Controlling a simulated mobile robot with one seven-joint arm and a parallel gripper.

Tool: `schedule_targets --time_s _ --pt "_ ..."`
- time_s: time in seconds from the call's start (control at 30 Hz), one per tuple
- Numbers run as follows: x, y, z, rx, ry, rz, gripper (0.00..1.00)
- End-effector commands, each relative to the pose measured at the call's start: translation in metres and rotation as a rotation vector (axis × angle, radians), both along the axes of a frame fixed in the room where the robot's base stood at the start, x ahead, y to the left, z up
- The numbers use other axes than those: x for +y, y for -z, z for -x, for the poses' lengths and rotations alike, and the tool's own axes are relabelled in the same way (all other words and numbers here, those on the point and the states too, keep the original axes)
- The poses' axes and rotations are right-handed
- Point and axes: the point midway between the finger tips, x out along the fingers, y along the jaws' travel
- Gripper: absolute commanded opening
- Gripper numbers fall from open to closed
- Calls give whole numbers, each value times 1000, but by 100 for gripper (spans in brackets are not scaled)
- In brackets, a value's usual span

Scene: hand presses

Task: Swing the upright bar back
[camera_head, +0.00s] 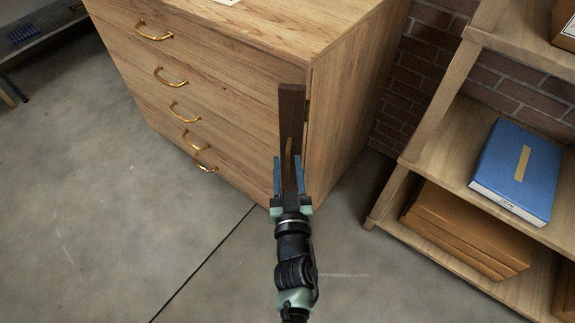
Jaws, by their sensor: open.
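The upright bar is a dark brown wooden bar (291,112) that stands along the near right corner of a wooden drawer cabinet (225,70). The jaws are open, and I cannot tell whether a finger touches the bar. The bar's lower end is hidden behind my gripper.
The cabinet front has several drawers with brass handles (172,77). At the right, a wooden shelf unit (415,147) holds a blue binder (520,165) and brown folders (465,230). A brick wall (415,65) is behind. The concrete floor (110,190) at the left is clear.

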Motion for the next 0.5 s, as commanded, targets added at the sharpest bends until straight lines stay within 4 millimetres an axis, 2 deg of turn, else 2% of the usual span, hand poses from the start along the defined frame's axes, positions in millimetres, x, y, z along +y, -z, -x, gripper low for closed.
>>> schedule_targets --time_s 0.33,0.37,0.5 --pt "0 0 -4 0 0 0 42" --pt "0 0 -4 0 0 0 39" --pt "0 0 -4 0 0 0 13"
